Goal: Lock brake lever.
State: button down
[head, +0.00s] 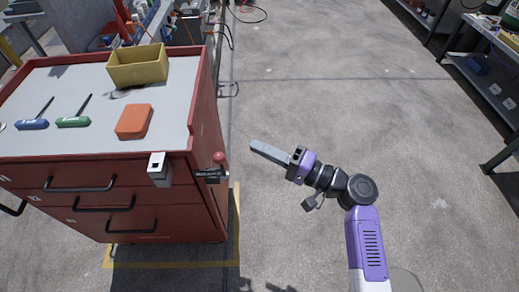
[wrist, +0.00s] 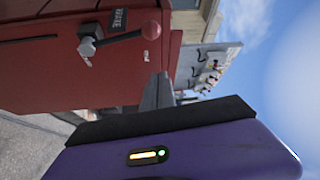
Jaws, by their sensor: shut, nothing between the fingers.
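The brake lever (head: 219,160) has a red ball knob and sits at the right front corner of the red tool cabinet, by a dark label plate (head: 209,174). In the wrist view, the brake lever (wrist: 122,39) runs from a grey metal pivot (wrist: 88,38) to the dark red knob, beside a plate (wrist: 118,18) reading BRAKE. My gripper (head: 254,146) is shut and empty, to the right of the knob and apart from it. Its grey fingers (wrist: 158,92) show in the wrist view, pointing toward the cabinet side. I cannot tell whether the brake is locked.
The red cabinet (head: 150,225) has a grey top with a yellow bin (head: 138,66), an orange block (head: 134,121) and two screwdrivers. The concrete floor (head: 330,90) right of the cabinet is clear.

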jog(key=f+x, duration=0.1)
jog(key=x, duration=0.7)
jog(key=shift+s+a+r+p, duration=0.15)
jog(key=shift+s+p, duration=0.4)
jog(key=shift+s, duration=1.55)
jog(key=shift+b, duration=0.35)
jog(key=s+f+n+g+y+b, duration=0.1)
jog(key=s+f+n+y+b, duration=0.3)
jog(key=b, duration=2.8)
jog(key=s+f+n, duration=0.5)
jog(key=s, duration=0.2)
jog(key=shift+a+f+g+y, duration=0.25)
jog(key=shift+f+g+y, duration=0.1)
jog(key=shift+g+y, duration=0.05)
